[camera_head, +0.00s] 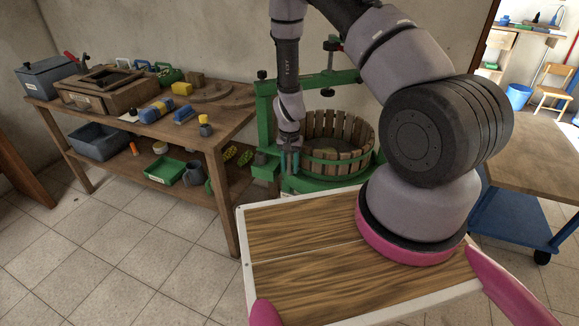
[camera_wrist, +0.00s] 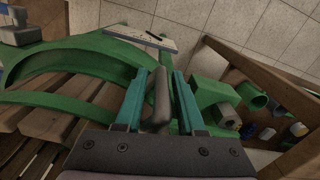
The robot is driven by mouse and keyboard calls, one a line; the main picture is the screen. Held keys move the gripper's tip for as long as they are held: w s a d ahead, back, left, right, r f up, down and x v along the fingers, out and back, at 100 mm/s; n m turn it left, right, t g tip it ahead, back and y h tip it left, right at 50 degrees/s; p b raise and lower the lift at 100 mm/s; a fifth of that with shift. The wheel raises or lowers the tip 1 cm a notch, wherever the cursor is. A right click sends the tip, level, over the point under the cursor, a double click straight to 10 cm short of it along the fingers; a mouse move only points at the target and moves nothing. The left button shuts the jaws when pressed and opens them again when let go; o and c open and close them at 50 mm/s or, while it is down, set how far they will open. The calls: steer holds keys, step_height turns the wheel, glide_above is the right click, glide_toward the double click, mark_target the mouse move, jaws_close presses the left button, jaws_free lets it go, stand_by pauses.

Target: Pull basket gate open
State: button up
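The basket (camera_head: 345,135) is a round tub of upright wooden slats inside a green press frame (camera_head: 265,125). Its slats (camera_wrist: 35,125) and curved green bands (camera_wrist: 60,62) fill the left of the wrist view. My gripper (camera_head: 289,160) points down at the basket's left side. In the wrist view its two teal fingers (camera_wrist: 160,88) stand apart with a grey handle (camera_wrist: 158,100) between them. Narrow gaps show beside the handle near the tips, so the fingers look open around it. The handle's lower part is hidden by my gripper. I cannot make out the gate's edges.
A wooden workbench (camera_head: 225,128) with boxes and tools stands left of the press, its lower shelf holding a green tray (camera_head: 165,171). Another table (camera_head: 535,150) is at the right. Tiled floor (camera_head: 110,245) is free at front left.

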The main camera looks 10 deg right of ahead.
jaws_close()
steer(key=shift+a, duration=0.1)
